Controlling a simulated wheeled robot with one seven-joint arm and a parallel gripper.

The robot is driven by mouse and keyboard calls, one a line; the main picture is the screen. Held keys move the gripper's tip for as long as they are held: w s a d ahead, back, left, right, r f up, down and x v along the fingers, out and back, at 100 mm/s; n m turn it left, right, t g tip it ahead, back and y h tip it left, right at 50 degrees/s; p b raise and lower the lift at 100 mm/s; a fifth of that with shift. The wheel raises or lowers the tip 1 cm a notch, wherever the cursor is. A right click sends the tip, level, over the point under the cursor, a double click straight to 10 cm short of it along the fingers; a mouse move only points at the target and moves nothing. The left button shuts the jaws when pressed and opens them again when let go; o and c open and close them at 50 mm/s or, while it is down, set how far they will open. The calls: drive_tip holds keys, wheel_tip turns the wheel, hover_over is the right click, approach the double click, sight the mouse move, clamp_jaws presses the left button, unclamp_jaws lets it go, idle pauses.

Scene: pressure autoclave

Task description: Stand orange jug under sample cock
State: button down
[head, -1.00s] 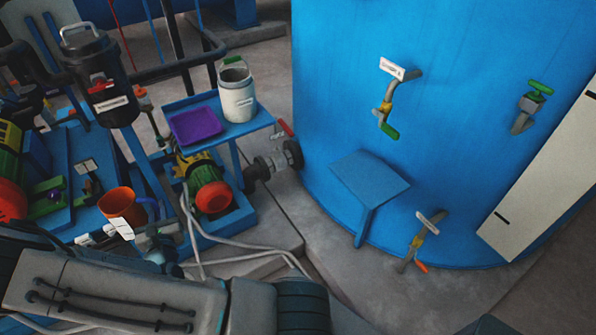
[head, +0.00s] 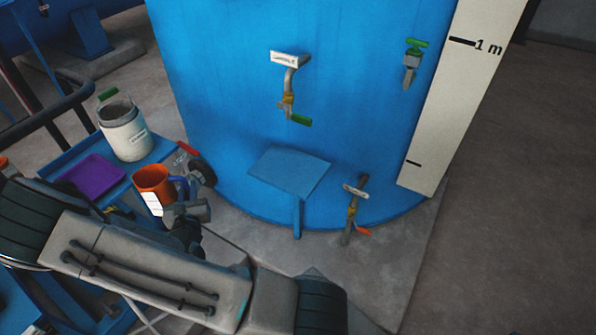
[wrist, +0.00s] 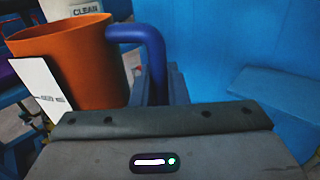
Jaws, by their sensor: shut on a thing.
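The orange jug (head: 152,184) has a white label and a blue handle; it hangs roughly upright at the left of the tank. In the wrist view the jug (wrist: 88,75) is at the upper left. My gripper (head: 187,196) is shut on its blue handle (wrist: 153,58); the jaws (wrist: 160,92) are partly hidden. On the blue tank (head: 230,110) a cock with a green lever (head: 289,98) and a white tag, too small to read, sits above a small blue shelf (head: 290,172). The shelf is bare, to the right of the jug.
A lower cock (head: 352,208) with an orange lever is right of the shelf. Another green-handled valve (head: 411,65) is higher right, beside a white scale board (head: 460,90). A pale can (head: 124,132) and purple tray (head: 92,175) stand on a blue stand at left.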

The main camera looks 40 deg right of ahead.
drive_tip(key=s+d+r+m+g+h+b, duration=0.1)
drive_tip(key=s+d+m+g+h+b, duration=0.1)
drive_tip(key=d+b, duration=0.35)
drive_tip(key=s+d+r+m+g+h+b, duration=0.1)
drive_tip(key=s+d+m+g+h+b, duration=0.1)
drive_tip(key=d, duration=0.6)
drive_tip(key=s+d+r+m+g+h+b, duration=0.1)
drive_tip(key=s+d+m+g+h+b, duration=0.15)
drive_tip(key=d, duration=0.35)
drive_tip(key=s+d+m+g+h+b, duration=0.2)
drive_tip(key=s+d+m+g+b, duration=0.2)
drive_tip(key=s+d+g+b, duration=0.7)
drive_tip(key=shift+w+d+f+m+t+b, duration=0.1)
drive_tip(key=shift+w+d+f+t+b, duration=0.35)
drive_tip(key=shift+w+f, duration=1.1)
drive_tip(key=shift+w+d+f+m+t+b, duration=0.1)
drive_tip(key=shift+w+d+f+t, duration=0.7)
drive_tip(key=shift+f, duration=1.3)
drive_tip(key=shift+w+d+f+m+t+b, duration=0.15)
drive_tip(key=shift+w+d+f+t, duration=0.45)
drive_tip(key=shift+w+f, duration=0.95)
drive_tip(key=shift+s+f, duration=0.35)
